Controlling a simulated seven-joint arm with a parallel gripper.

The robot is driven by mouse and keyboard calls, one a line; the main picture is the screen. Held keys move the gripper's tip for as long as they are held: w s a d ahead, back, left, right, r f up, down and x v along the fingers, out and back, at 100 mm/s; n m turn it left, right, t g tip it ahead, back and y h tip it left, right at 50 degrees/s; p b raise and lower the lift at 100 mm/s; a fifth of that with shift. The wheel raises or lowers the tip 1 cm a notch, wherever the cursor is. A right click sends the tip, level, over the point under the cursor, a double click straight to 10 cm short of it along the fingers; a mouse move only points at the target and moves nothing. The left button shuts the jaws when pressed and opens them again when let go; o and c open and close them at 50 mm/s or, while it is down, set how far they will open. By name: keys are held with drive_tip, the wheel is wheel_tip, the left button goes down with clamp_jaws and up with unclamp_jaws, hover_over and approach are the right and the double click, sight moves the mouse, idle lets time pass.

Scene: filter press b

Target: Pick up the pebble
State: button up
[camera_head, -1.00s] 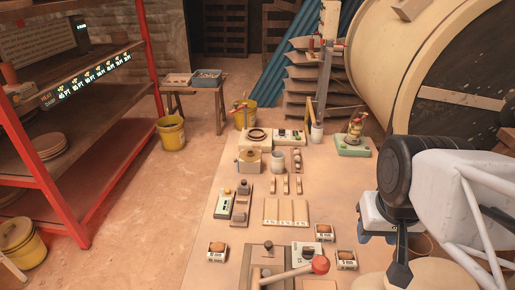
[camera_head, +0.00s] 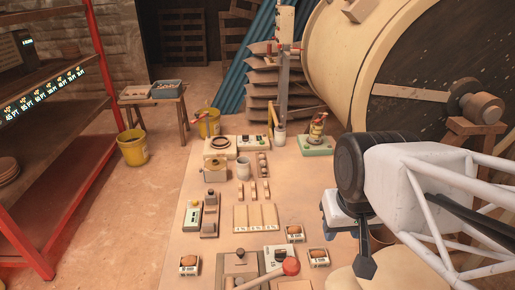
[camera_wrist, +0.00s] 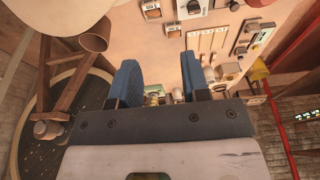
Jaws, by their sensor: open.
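I cannot single out the pebble for certain. Small brown rounded lumps sit on labelled blocks on the table: one at the front left (camera_head: 189,260), one at the right (camera_head: 294,231), and one nearer the front right (camera_head: 318,254). Two such blocks also show near the top of the wrist view, one of them here (camera_wrist: 151,11). My gripper (camera_wrist: 160,80) is open, with its two blue fingers apart and nothing seen held between them. In the head view my arm hangs at the right side of the table, right of the lumps.
The table (camera_head: 205,225) carries switch boxes, a lever with a red knob (camera_head: 291,266), a slatted panel (camera_head: 256,217) and a grey cup (camera_head: 243,168). A large drum (camera_head: 400,60) stands behind right. A red shelf (camera_head: 105,60), yellow bucket (camera_head: 132,148) and stool (camera_head: 153,100) stand left.

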drive_tip(key=o, duration=0.4)
drive_tip(key=shift+w, duration=0.1)
drive_tip(key=w, duration=0.1)
drive_tip(key=n+g+y, duration=0.1)
drive_tip(key=n, duration=0.6)
hover_over(263, 156)
drive_tip(key=f, duration=2.2)
drive_tip(key=shift+s+d, duration=0.1)
drive_tip(key=shift+s, duration=0.1)
drive_tip(key=shift+w+f, duration=0.2)
